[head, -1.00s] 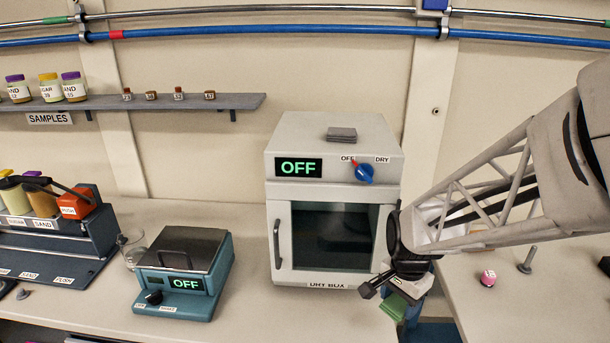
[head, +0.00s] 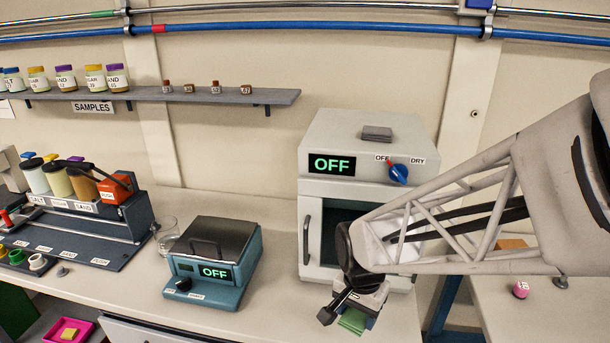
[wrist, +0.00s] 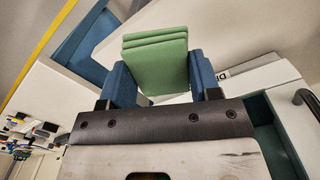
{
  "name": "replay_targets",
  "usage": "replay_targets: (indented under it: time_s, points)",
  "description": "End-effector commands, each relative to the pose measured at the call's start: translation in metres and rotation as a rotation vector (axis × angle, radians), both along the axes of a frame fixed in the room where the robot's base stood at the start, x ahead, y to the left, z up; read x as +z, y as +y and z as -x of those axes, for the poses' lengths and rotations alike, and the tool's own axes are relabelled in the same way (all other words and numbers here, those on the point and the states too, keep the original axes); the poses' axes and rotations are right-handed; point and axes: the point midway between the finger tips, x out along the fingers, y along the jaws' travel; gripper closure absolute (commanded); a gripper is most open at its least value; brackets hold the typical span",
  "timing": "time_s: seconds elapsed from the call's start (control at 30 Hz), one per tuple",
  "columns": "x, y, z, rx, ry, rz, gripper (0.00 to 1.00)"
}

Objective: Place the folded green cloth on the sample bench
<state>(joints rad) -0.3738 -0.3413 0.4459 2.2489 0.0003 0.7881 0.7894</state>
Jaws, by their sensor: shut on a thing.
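The folded green cloth (head: 354,321) is held in my gripper (head: 350,306), in front of the dry box and over the front part of the sample bench (head: 270,300). In the wrist view the folded layers of the green cloth (wrist: 155,60) show between the two blue fingers of my gripper (wrist: 158,85), which press on its sides. The cloth's lower part is partly hidden by the gripper body. I cannot tell the exact gap between cloth and bench top.
The dry box (head: 365,135) reads OFF and stands right behind my gripper. A teal device (head: 212,265), also OFF, stands to the left, beside a glass beaker (head: 167,236). A rack of jars (head: 75,200) is further left. Bare bench lies between the teal device and my gripper.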

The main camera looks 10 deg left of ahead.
Motion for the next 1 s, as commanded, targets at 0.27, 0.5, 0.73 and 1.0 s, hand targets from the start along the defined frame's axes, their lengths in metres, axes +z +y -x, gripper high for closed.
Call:
replay_targets:
  time_s: [0.27,0.5,0.73,1.0]
  points:
    - [0.000,0.038,0.020,0.120,0.000,0.000,0.65]
    - [0.000,0.069,0.039,0.223,0.000,0.000,0.65]
    - [0.000,0.096,0.059,0.318,0.000,0.000,0.65]
    - [0.000,0.118,0.079,0.402,0.000,0.000,0.65]
